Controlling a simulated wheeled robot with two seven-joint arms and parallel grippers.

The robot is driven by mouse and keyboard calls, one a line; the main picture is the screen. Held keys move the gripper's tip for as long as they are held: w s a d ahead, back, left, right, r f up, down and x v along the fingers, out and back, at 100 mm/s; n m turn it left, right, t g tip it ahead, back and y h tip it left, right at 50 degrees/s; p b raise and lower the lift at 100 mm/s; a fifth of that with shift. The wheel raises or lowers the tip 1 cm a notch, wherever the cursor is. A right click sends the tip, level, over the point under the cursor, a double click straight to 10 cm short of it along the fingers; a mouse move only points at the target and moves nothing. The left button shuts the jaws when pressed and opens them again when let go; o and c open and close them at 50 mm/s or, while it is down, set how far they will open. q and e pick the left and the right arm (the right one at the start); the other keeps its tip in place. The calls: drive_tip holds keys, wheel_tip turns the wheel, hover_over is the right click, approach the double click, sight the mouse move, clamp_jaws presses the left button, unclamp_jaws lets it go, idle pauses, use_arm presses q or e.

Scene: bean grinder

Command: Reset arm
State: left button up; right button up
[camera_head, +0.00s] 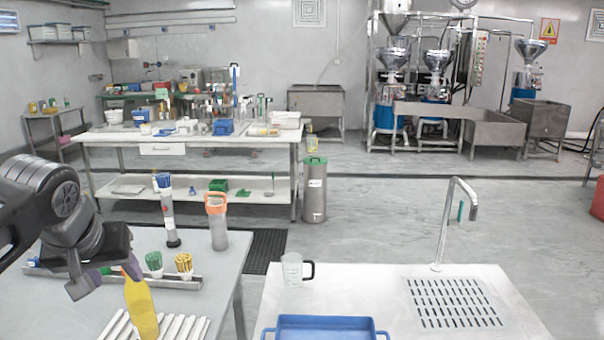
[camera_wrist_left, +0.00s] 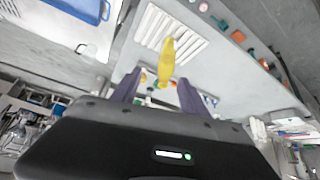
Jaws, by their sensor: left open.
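My left gripper (camera_head: 106,279) comes in from the left above the left grey table. It is open, with its two purple-grey fingers spread apart. In the left wrist view the gap between the fingertips (camera_wrist_left: 157,88) looks empty. A yellow bottle-shaped object (camera_head: 142,306) stands just right of and below the gripper in the head view, by a white slatted rack (camera_head: 185,328). The yellow object also shows beyond the fingers in the left wrist view (camera_wrist_left: 166,64). I cannot tell how far the fingertips are from it. My right gripper is not in view.
Holders with green (camera_head: 154,262) and yellow sticks (camera_head: 184,264) sit in a metal tray behind the gripper. An orange-handled cylinder (camera_head: 217,222) stands farther back. The right table holds a glass jug (camera_head: 292,270), a blue tray (camera_head: 325,328) and a tap (camera_head: 447,220).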

use_arm(q)
drive_tip(key=w+d+f+m+t+h, duration=0.3)
drive_tip(key=w+d+f, duration=0.3)
drive_tip(key=w+d, duration=0.45)
drive_tip(key=d+f+m+g+h, duration=0.1)
drive_tip(key=d+f, duration=0.5)
drive_tip(key=f, duration=0.5)
drive_tip(key=d+f+m+g+h, duration=0.15)
drive_tip(key=d+f, duration=0.35)
drive_tip(key=f, duration=0.6)
drive_tip(key=s+d+f+n+g, duration=0.1)
drive_tip(key=s+d+f, duration=0.1)
drive_tip(key=s+f, duration=0.5)
drive_tip(key=s+d+f+n+g, duration=0.1)
drive_tip(key=s+f, duration=0.2)
drive_tip(key=f, duration=0.8)
drive_tip(key=s+d+f+g, duration=0.1)
drive_tip(key=s+f+g, duration=0.1)
drive_tip(key=s+f, duration=0.3)
drive_tip(key=s+d+f+n+g, duration=0.1)
drive_tip(key=s+f, duration=0.5)
drive_tip(key=s, duration=0.7)
drive_tip(key=shift+s+d+f+g+h, duration=0.25)
drive_tip(key=shift+s+g+h, duration=0.1)
drive_tip(key=shift+g, duration=0.3)
drive_tip(key=shift+w, duration=0.1)
